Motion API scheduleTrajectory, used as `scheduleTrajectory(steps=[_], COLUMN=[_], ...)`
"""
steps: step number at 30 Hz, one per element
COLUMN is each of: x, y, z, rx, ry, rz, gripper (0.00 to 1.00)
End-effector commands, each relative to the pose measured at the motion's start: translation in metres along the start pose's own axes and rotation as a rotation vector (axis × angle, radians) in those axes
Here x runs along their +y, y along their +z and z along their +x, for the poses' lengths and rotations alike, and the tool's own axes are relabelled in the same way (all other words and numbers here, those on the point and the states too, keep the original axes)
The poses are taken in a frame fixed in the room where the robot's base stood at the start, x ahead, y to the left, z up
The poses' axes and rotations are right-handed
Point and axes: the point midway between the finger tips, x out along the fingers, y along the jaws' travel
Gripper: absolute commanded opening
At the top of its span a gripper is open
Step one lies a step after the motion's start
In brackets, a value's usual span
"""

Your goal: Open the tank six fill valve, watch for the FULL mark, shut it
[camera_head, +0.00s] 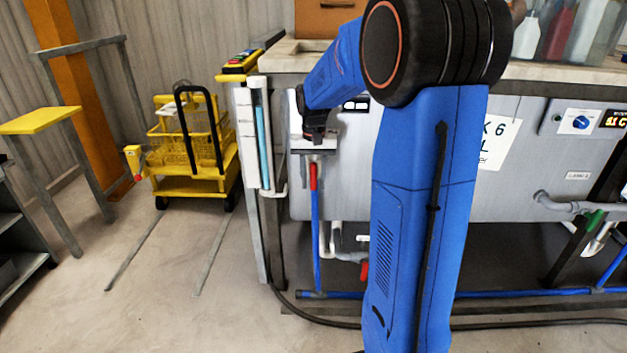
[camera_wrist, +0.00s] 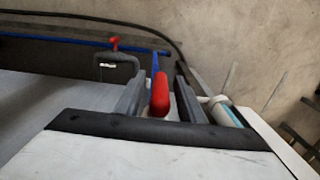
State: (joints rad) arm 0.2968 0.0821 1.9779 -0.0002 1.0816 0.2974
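The fill valve's red handle (camera_head: 313,177) stands upright, in line with the blue pipe (camera_head: 316,240) below it at the tank's left end. In the wrist view the red handle (camera_wrist: 160,94) lies between the two grey fingers of my gripper (camera_wrist: 159,98), with a narrow gap on each side. My gripper is open around it. The tank six (camera_head: 345,190) sign (camera_head: 497,143) is partly hidden by my arm. A sight tube (camera_head: 262,145) left of the valve holds light blue liquid to below its top. It also shows in the wrist view (camera_wrist: 226,112). I cannot read a FULL mark.
A lower valve with a red handle (camera_head: 364,270) sits on white pipework under the tank; it shows in the wrist view (camera_wrist: 115,43). A yellow cart (camera_head: 190,185) stands at left. A dark hose (camera_head: 340,323) lies on the floor. Floor between cart and tank is open.

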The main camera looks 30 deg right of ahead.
Motion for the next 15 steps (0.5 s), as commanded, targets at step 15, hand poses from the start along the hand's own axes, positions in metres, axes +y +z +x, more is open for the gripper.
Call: scheduleTrajectory(steps=[15], x=[0.0], y=[0.0], z=[-0.0005], rx=[0.0], ry=[-0.018], rz=[0.002], gripper=[0.0])
